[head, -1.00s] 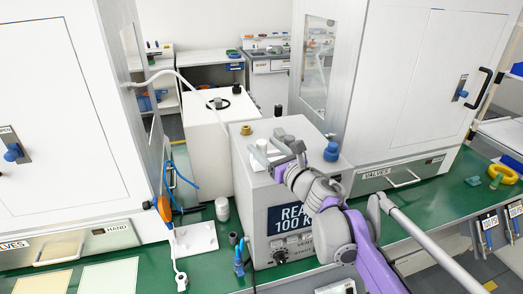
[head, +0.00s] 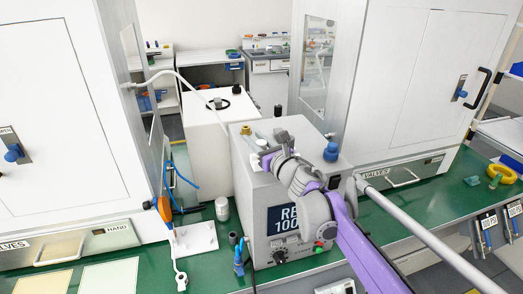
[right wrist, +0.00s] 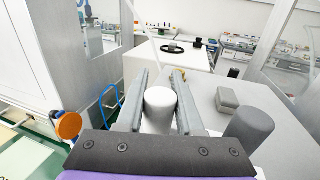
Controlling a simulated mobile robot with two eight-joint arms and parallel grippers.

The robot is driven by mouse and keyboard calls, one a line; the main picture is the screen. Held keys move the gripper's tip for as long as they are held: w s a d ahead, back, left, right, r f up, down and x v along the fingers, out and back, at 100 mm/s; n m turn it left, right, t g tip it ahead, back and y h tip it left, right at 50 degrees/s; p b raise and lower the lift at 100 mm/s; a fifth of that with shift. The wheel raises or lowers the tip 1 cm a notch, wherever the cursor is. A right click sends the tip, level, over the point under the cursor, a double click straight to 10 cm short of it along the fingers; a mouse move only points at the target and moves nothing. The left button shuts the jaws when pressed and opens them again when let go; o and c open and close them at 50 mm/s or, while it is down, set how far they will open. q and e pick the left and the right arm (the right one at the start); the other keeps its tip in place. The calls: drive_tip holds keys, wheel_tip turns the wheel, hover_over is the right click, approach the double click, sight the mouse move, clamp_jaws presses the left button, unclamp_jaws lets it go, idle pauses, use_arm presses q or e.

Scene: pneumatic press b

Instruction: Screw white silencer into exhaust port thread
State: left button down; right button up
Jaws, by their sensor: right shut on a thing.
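My right gripper (head: 266,158) is over the top of the grey press box (head: 240,165), near its left side. In the right wrist view its two fingers (right wrist: 160,100) are shut on the white silencer (right wrist: 160,108), a smooth upright cylinder. The silencer also shows as a small white top in the head view (head: 261,143). The exhaust port thread is not visible; the silencer and gripper may hide it. I cannot tell whether the silencer touches a thread. My left gripper is not in view.
White cabinets stand left (head: 60,130) and right (head: 420,90). A second white box (head: 205,140) stands behind. Green bench shows at right.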

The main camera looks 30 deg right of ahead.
clamp_jaws()
drive_tip(key=shift+r, duration=0.1)
